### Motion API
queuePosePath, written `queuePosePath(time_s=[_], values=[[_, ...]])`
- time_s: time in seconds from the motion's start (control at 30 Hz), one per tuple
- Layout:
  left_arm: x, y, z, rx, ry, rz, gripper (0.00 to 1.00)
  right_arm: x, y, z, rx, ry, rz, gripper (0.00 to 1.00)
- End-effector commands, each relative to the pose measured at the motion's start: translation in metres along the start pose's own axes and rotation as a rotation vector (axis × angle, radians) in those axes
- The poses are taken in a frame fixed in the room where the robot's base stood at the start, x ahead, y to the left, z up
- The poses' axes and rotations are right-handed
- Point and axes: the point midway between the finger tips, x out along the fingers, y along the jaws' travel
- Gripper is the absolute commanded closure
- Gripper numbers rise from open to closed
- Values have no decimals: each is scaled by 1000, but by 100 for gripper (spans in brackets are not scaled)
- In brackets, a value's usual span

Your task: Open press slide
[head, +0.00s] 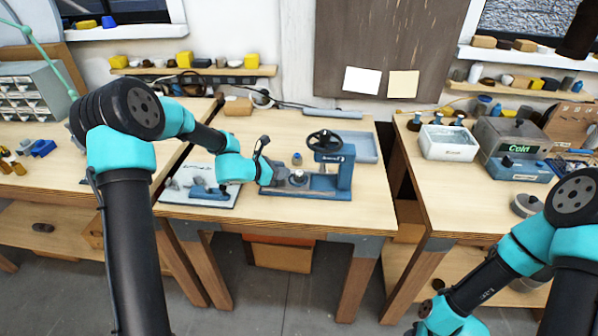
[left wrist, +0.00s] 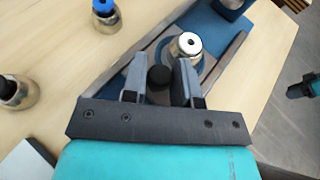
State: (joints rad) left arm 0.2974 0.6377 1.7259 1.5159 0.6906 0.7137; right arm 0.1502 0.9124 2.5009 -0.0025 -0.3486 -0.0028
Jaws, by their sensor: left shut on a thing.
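My left gripper (head: 272,177) is at the left end of the base. In the left wrist view its two grey fingers are shut on a dark round knob (left wrist: 160,76).
A white board (head: 175,190) with blue parts lies left of the press. A white bin (head: 449,143) and a grey box with a green display (head: 513,149) stand on the right table. The table front before the press is clear.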

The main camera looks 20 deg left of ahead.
Motion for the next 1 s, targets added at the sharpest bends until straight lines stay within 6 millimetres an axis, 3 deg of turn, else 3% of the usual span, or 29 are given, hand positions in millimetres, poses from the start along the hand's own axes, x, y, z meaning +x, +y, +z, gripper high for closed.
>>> queuePosePath(time_s=[0.2,0.57,0.6,0.83,1.0], values=[[-34,27,-14,-1,0,3,100,0,0,0,0,0,0,57],[-37,30,-15,1,1,1,100,0,0,0,0,0,0,57],[-37,29,-15,1,1,0,69,0,0,0,0,0,0,57],[-37,29,-15,1,1,0,47,0,0,0,0,0,0,57],[-37,29,-15,0,1,0,47,0,0,0,0,0,0,57]])
